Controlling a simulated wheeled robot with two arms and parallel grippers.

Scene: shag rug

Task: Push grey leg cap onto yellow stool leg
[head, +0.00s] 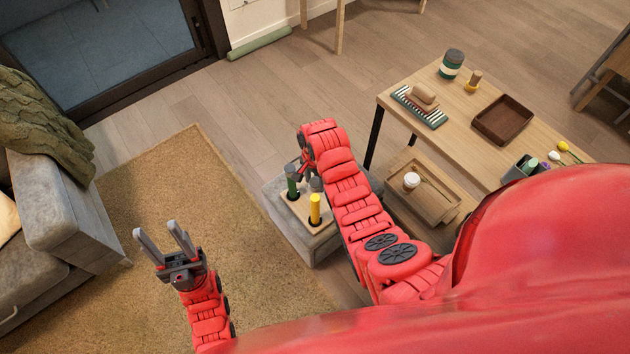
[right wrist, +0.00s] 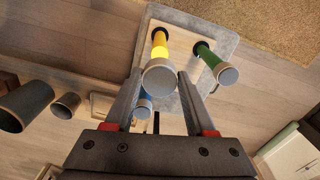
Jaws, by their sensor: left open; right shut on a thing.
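In that view the cap lines up with the yellow leg's end. In the head view it shows just above the leg; I cannot tell whether they touch. A green leg (right wrist: 208,55) and a blue leg (right wrist: 143,101) have grey ends. My left gripper (head: 164,238) is open and empty.
A wooden table (head: 460,120) to the right bears a brown tray (head: 503,119), a jar (head: 451,64) and a brush. A grey sofa (head: 65,215) is at left. Bare rug (head: 180,190) lies between.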

